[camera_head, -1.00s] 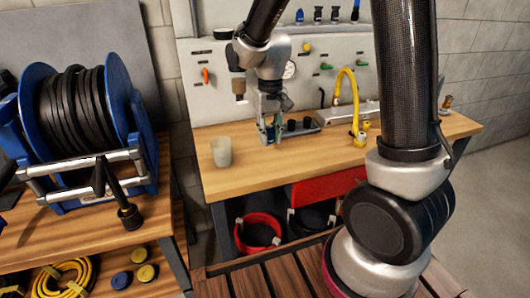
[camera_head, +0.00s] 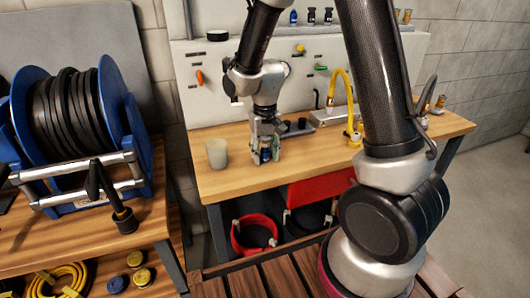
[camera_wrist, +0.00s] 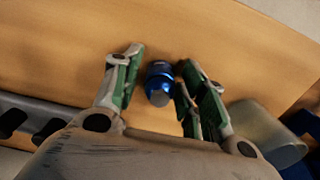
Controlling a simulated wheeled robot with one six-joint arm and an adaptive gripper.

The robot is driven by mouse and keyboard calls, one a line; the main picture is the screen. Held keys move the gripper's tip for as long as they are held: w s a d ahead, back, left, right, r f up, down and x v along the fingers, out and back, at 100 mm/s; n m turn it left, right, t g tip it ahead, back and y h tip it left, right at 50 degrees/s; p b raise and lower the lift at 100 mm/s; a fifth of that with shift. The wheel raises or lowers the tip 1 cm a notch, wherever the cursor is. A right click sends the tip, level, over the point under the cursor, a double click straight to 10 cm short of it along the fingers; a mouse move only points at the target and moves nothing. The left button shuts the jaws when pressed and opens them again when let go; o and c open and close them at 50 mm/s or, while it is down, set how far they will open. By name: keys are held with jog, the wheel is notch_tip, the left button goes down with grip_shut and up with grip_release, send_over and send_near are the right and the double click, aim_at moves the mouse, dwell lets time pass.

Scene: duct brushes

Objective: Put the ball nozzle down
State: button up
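The ball nozzle, a small blue piece with a grey end (camera_wrist: 160,84), stands on the wooden bench top in the wrist view. In the head view it shows as a small blue spot (camera_head: 265,155) between my fingers. My gripper (camera_head: 265,152) is low over the bench, pointing down. In the wrist view its green-lined fingers (camera_wrist: 160,75) are apart on either side of the nozzle, with a visible gap on the left and a narrower one on the right. The nozzle's far side is hidden.
A pale cup (camera_head: 217,153) stands just left of my gripper; it also shows in the wrist view (camera_wrist: 268,135). A grey holder with dark sockets (camera_head: 300,130) lies behind and to the right. A yellow hose (camera_head: 347,95) rises farther right. The bench front (camera_head: 250,182) is clear.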

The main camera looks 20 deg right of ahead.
aim_at(266, 147)
notch_tip(266, 147, up, 11)
jog(key=shift+r, duration=0.15)
jog(key=s+d+r+t, duration=0.2)
jog(key=s+d+r, duration=0.4)
jog(key=s, duration=0.4)
jog(key=s+d+r+t, duration=0.2)
jog(key=s+d+r, duration=0.3)
jog(key=s, duration=0.5)
jog(key=shift+s+d+r, duration=0.35)
jog(key=shift+s+d, duration=0.05)
jog(key=shift+d, duration=0.4)
jog(key=shift+o, duration=0.7)
jog(key=shift+w, duration=0.15)
